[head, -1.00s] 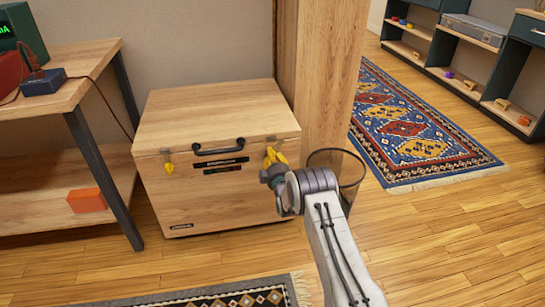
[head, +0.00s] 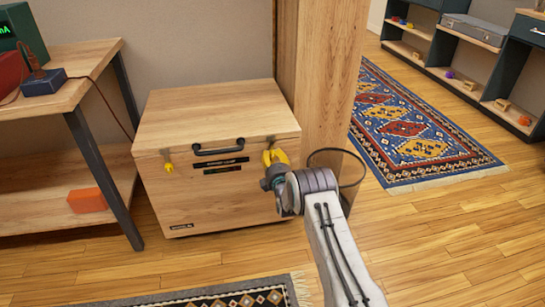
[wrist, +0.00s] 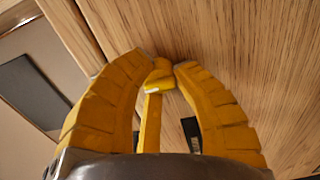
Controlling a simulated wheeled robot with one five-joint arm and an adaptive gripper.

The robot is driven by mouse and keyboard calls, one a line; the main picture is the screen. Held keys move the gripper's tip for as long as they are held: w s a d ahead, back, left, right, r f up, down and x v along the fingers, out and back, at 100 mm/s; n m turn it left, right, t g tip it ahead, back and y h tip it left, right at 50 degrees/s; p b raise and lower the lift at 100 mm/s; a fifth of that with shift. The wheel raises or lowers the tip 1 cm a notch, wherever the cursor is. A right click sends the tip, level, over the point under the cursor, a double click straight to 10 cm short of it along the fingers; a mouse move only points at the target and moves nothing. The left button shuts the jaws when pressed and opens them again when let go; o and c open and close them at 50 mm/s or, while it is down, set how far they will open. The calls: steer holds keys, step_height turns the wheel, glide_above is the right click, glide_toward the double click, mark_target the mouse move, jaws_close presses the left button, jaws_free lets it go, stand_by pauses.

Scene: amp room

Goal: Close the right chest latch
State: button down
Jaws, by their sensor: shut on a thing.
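The wooden chest (head: 225,195) stands against the wall with its lid down and a black handle (head: 219,149) at the front. Its left latch (head: 168,165) is small and yellow. My gripper (head: 275,154) has yellow fingers and is at the chest's front right, below the lid edge, covering the right latch in the head view. In the wrist view my gripper (wrist: 160,62) has its fingertips close together around a narrow yellow piece, which appears to be the right latch (wrist: 151,120). Whether that latch is fastened cannot be told.
A wooden post (head: 325,90) rises right behind the chest, and a bin (head: 350,172) stands beside my arm. A table (head: 75,65) with an orange block (head: 87,200) on its lower shelf is at left. Floor in front is clear, with a rug (head: 240,297) nearby.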

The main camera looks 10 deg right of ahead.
steer(key=shift+w+a+r, duration=0.1)
steer(key=shift+a+r, duration=0.1)
steer(key=shift+a, duration=0.1)
steer(key=c, duration=1.2)
jaws_free()
steer(key=shift+a, duration=0.1)
steer(key=shift+c, duration=0.2)
steer(key=o, duration=0.3)
steer(key=shift+f, duration=0.15)
steer(key=shift+d, duration=0.2)
steer(key=s, duration=1.2)
steer(key=shift+s, duration=0.1)
